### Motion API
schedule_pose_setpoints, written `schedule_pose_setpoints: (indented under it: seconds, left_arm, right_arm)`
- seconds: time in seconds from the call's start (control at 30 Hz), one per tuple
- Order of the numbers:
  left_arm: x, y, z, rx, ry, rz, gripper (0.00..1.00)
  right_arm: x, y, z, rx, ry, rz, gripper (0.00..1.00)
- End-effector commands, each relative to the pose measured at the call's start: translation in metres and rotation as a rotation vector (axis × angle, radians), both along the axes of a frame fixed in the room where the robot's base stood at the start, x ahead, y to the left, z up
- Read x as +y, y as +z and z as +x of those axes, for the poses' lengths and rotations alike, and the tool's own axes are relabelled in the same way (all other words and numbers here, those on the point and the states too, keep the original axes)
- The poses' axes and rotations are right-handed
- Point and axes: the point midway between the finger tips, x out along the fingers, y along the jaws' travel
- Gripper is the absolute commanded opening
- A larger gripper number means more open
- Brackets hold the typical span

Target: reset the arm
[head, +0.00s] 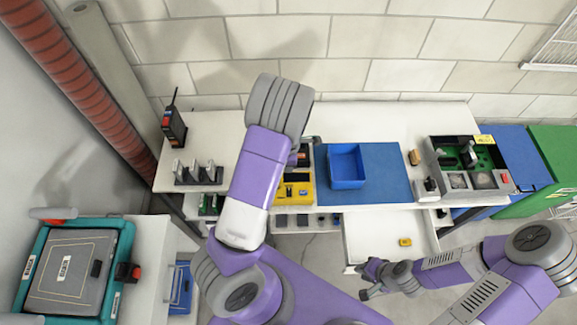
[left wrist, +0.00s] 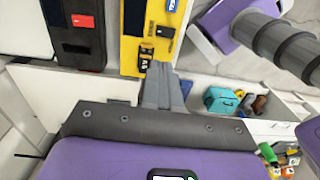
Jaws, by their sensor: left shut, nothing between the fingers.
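My left gripper (left wrist: 160,88) shows in the left wrist view with its grey fingers together and nothing between them. Its tips are near the edge of a yellow tray (left wrist: 130,52) holding small dark parts; I cannot judge the gap. In the head view my left arm rises over the middle of the bench and hides its gripper. My right gripper (head: 372,279) is at the lower right of the head view, by the front of a white pulled-out drawer (head: 372,240). Its fingers are too small to read.
A blue bin (head: 346,166) stands on a blue mat (head: 392,180). A green-lined box (head: 471,156) stands to its right. A black radio (head: 173,128) and a dark rack (head: 200,174) are on the left. A teal-framed case (head: 75,268) lies at lower left.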

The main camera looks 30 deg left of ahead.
Motion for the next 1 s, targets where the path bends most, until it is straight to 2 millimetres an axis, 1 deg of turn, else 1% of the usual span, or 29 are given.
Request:
schedule_pose_setpoints:
  seconds: [0.33, 0.37, 0.43, 0.47, 0.57, 0.6, 0.67, 0.7, 0.77, 0.8, 0.9, 1.0]
  left_arm:
    - [0.000, -0.002, -0.001, 0.001, -0.007, 0.000, 0.00]
    - [-0.001, -0.005, -0.002, 0.003, -0.017, -0.001, 0.00]
    - [-0.004, -0.018, -0.008, 0.010, -0.073, -0.003, 0.00]
    - [-0.006, -0.027, -0.012, 0.014, -0.115, -0.006, 0.00]
    - [-0.018, -0.068, -0.032, 0.024, -0.325, -0.025, 0.00]
    - [-0.025, -0.088, -0.043, 0.026, -0.433, -0.039, 0.00]
    - [-0.039, -0.116, -0.059, 0.019, -0.612, -0.064, 0.00]
    - [-0.049, -0.133, -0.070, 0.009, -0.735, -0.083, 0.00]
    - [-0.065, -0.156, -0.085, -0.015, -0.917, -0.113, 0.00]
    - [-0.077, -0.169, -0.095, -0.038, -1.038, -0.136, 0.00]
    - [-0.107, -0.196, -0.118, -0.117, -1.322, -0.183, 0.00]
    - [-0.136, -0.211, -0.135, -0.216, -1.561, -0.214, 0.00]
  right_arm:
    - [0.000, -0.001, 0.000, 0.000, 0.000, 0.000, 0.23]
    - [0.000, -0.002, 0.000, 0.000, 0.000, 0.000, 0.23]
    - [0.000, -0.007, 0.000, 0.000, 0.000, 0.000, 0.23]
    - [0.000, -0.010, 0.000, 0.000, 0.000, 0.000, 0.23]
    - [0.000, -0.027, 0.000, 0.000, 0.000, 0.000, 0.23]
    - [0.000, -0.035, 0.000, 0.000, 0.000, 0.000, 0.23]
    - [0.000, -0.047, 0.000, 0.000, 0.000, 0.000, 0.23]
    - [0.000, -0.054, 0.000, 0.000, 0.000, 0.000, 0.23]
    - [0.000, -0.065, 0.000, 0.000, 0.000, 0.000, 0.23]
    - [0.000, -0.073, 0.000, 0.000, 0.000, 0.000, 0.23]
    - [0.000, -0.090, 0.000, 0.000, 0.000, 0.000, 0.23]
    - [0.000, -0.103, 0.000, 0.000, 0.000, 0.000, 0.23]
